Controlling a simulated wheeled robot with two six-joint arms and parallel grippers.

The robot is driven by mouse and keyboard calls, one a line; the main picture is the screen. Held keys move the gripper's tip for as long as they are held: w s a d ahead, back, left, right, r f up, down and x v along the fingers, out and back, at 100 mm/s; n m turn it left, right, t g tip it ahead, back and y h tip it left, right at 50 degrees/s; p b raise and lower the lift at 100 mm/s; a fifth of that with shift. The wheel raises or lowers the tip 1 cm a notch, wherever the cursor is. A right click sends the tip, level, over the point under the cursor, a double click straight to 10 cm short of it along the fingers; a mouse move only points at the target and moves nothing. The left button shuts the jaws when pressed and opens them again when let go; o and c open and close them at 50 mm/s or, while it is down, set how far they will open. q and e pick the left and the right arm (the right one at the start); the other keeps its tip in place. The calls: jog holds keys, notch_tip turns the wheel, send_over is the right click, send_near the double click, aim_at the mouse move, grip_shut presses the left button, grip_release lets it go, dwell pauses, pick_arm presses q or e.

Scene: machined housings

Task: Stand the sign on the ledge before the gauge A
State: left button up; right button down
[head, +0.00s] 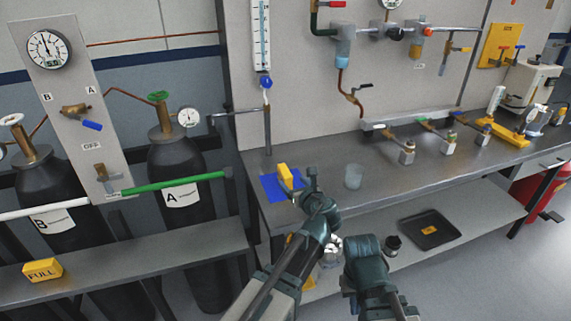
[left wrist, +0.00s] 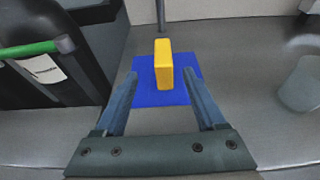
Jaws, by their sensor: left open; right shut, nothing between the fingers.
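A yellow block-shaped sign (head: 285,176) stands upright on a blue mat (head: 270,188) at the left end of the workbench. My left gripper (head: 298,187) is open just above the bench beside it. In the left wrist view the sign (left wrist: 163,64) lies ahead between the spread fingers, apart from both. No lettering shows on it. Gauge A (head: 188,117) is a small round dial beside the dark cylinder A (head: 178,175). The grey ledge (head: 130,259) runs below and in front of the cylinders. My right gripper (head: 358,262) is low before the bench, shut and empty; its fingertips are hard to see.
A yellow block marked FULL (head: 42,269) sits on the ledge before cylinder B (head: 55,210). A clear cup (head: 353,176) stands right of the blue mat. A vertical post (head: 267,130) rises behind the mat. The ledge before cylinder A is clear.

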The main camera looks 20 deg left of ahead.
aim_at(289, 178)
pick_arm(q)
jog(key=shift+s+d+r+p, duration=0.1)
jog(key=shift+r+p, duration=0.3)
jog(key=shift+r, duration=0.15)
jog(key=shift+d+f+g+h, duration=0.1)
jog(key=shift+f+g+h, duration=0.05)
jog(key=shift+g+h, duration=0.2)
jog(key=shift+w+f, duration=0.2)
jog(key=shift+f, duration=0.05)
jog(key=b+x, duration=0.2)
jog(key=x, duration=0.5)
jog(key=shift+w+b, duration=0.15)
jog(key=shift+b, duration=0.25)
jog(key=shift+r+b+x, duration=0.2)
jog(key=shift+b+x, duration=0.2)
jog(key=shift+x, duration=1.15)
jog(key=shift+r+b+x, duration=0.25)
jog(key=shift+b+x, duration=0.15)
jog(key=shift+x, duration=1.15)
jog(key=shift+r, duration=0.1)
pick_arm(e)
notch_tip(289, 178, down, 2)
jog(key=shift+f, duration=0.1)
pick_arm(q)
grip_shut()
